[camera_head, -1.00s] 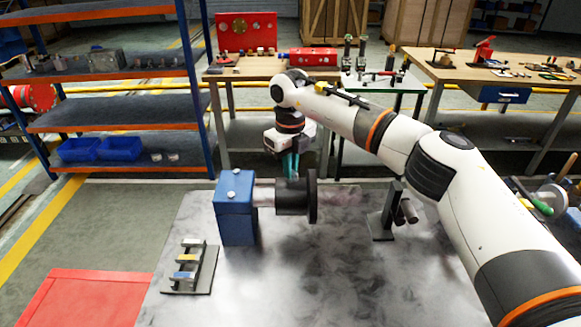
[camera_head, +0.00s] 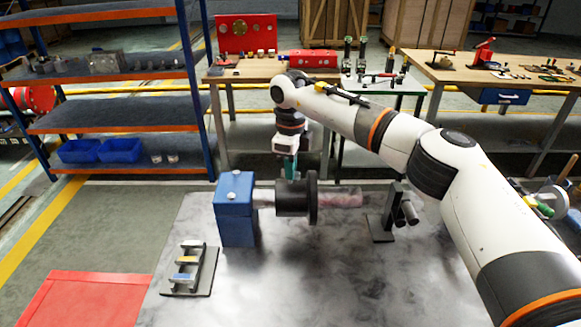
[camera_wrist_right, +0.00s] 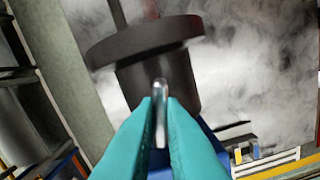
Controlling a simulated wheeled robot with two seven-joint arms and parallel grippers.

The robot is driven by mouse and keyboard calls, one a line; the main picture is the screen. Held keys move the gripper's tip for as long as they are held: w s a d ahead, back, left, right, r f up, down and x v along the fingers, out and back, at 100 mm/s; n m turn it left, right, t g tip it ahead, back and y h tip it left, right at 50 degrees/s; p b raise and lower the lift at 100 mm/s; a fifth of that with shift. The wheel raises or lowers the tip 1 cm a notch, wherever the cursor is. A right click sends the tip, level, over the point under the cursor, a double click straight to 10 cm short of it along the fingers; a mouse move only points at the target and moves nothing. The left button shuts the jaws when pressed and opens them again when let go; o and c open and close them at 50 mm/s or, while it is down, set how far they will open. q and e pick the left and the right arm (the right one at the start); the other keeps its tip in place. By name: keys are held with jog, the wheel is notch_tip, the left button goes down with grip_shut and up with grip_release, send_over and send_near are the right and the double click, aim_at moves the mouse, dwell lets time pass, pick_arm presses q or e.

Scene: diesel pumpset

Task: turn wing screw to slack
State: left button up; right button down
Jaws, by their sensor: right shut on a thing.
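The wing screw (camera_wrist_right: 160,92) is a small silver piece standing on the dark flanged hub (camera_wrist_right: 158,60) in the right wrist view. In the head view my right gripper (camera_head: 287,172) points down behind the top of the black flanged hub (camera_head: 295,200). The screw is too small and hidden to make out there. The hub sits on a shaft between a blue block (camera_head: 236,212) and a black stand (camera_head: 384,222). My left gripper is not in view.
A grey mottled table (camera_head: 300,290) carries the parts, with clear room in front. A small black rack (camera_head: 202,275) with coloured pieces stands at its left. A red surface (camera_head: 90,300) lies at lower left. A blue shelf (camera_head: 125,120) and workbenches (camera_head: 262,72) stand behind.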

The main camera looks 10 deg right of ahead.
jog(key=shift+w+r, duration=0.1)
jog(key=shift+r, duration=0.05)
jog(key=c, duration=1.5)
grip_release()
jog(key=shift+r, duration=0.25)
notch_tip(320, 180, up, 11)
jog(key=shift+r+b, duration=0.2)
jog(key=shift+b, duration=0.75)
